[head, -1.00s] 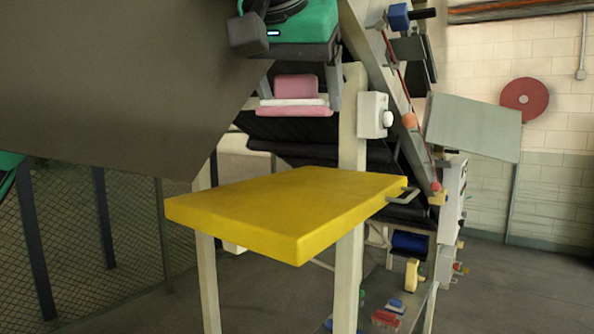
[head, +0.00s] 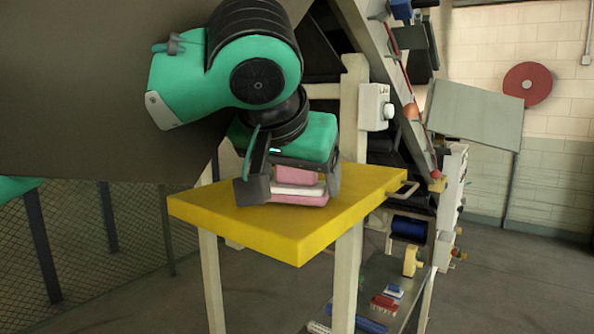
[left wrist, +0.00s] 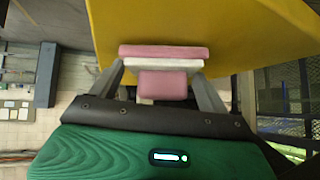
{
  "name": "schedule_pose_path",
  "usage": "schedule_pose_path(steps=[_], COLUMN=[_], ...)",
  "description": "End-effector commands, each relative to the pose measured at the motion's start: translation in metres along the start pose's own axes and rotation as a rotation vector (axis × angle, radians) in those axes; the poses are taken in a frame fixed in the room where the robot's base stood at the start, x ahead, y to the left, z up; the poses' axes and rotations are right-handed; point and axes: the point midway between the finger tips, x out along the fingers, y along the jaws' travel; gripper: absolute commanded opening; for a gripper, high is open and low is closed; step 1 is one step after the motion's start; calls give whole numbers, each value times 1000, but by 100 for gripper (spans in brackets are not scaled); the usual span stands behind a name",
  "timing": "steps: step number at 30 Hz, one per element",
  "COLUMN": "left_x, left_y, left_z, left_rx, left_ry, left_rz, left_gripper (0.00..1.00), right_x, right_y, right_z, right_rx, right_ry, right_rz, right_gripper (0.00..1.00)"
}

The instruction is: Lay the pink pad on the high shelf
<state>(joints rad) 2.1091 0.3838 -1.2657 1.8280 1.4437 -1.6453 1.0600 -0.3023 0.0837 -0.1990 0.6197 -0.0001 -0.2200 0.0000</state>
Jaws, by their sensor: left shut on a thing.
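The pink pad (head: 298,199) has a pink grip block, a white layer and a flat pink bottom layer. It is level, at the top face of the yellow high shelf (head: 220,212), near its middle. I cannot tell whether its underside touches the shelf. My left gripper (head: 294,189) points down and is shut on the pad, one finger at each side. In the left wrist view the pad (left wrist: 165,52) sits between the fingers, with the yellow shelf (left wrist: 230,25) beyond it. My right gripper is not in view.
A pale post with a white box (head: 374,107) stands behind. A lower shelf (head: 380,275) holds several small brushes and blocks. A large dark panel (head: 80,90) covers the upper left.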

Motion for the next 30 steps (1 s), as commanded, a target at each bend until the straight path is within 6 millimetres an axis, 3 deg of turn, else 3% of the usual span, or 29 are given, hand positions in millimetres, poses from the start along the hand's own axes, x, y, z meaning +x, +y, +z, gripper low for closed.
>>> schedule_pose_path(steps=[5,6,9,20,30], left_x=[3,3,2,-4,-73], left_y=[1,1,1,0,1], left_z=[3,3,2,0,1], left_rx=[0,0,0,0,1], left_ry=[0,-1,0,2,3], left_rz=[1,1,0,0,0], left_gripper=[44,80,100,100,100], right_x=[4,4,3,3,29], right_y=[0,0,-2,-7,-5], right_z=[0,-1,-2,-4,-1], right_rx=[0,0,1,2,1], right_ry=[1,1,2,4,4], right_rz=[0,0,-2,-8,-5], right_gripper=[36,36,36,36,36])
